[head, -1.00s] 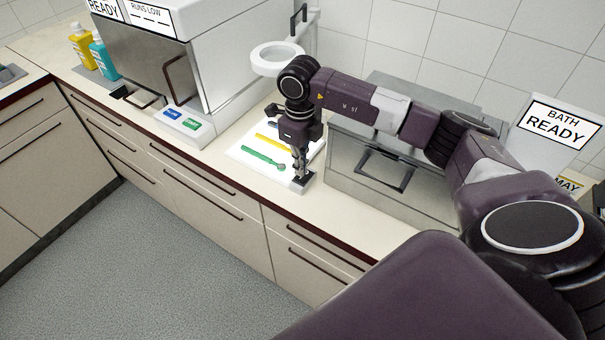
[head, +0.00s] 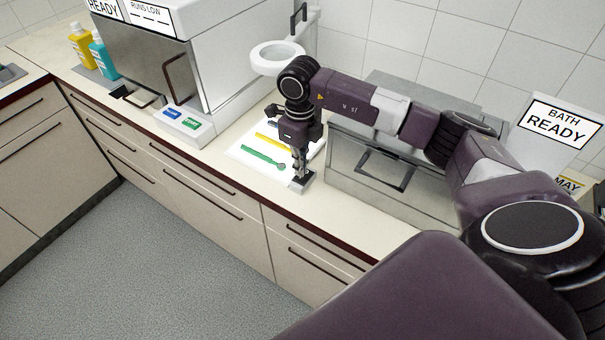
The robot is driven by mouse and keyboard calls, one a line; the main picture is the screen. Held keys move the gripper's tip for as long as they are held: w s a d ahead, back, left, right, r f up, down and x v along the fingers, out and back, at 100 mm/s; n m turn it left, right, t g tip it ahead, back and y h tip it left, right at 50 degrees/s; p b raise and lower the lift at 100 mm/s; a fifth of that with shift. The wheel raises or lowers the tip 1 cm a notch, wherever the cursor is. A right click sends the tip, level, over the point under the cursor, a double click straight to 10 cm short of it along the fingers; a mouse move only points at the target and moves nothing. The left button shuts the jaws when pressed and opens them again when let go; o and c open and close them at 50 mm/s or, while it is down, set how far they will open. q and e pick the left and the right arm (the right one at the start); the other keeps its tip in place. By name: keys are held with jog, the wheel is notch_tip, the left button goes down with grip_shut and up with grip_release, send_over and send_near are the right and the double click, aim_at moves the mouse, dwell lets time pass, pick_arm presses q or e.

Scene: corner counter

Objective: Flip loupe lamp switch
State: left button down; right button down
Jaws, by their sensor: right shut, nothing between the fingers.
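The loupe lamp has a white ring head (head: 277,56) on an arm at the back of the counter. A small grey box with a dark top (head: 299,184), which looks like the lamp's switch, sits near the counter's front edge. My right gripper (head: 299,174) points down with its fingers shut and empty, at the top of this box. The fingertips look to be touching it or just above it; I cannot tell which. They hide part of the box's top, so the switch position cannot be read. My left gripper is not in view.
A white mat (head: 240,153) with a yellow tool (head: 268,141) and a green tool (head: 262,158) lies beside the gripper. A steel bath (head: 345,170) stands close on the right. A white cabinet machine (head: 225,60) and a blue-and-green button box (head: 178,124) are at the left.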

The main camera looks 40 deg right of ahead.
jog(key=shift+f+b, duration=0.7)
jog(key=shift+f, duration=0.2)
jog(key=shift+r, duration=0.15)
jog(key=shift+r+p, duration=2.2)
jog(key=shift+r, duration=1.2)
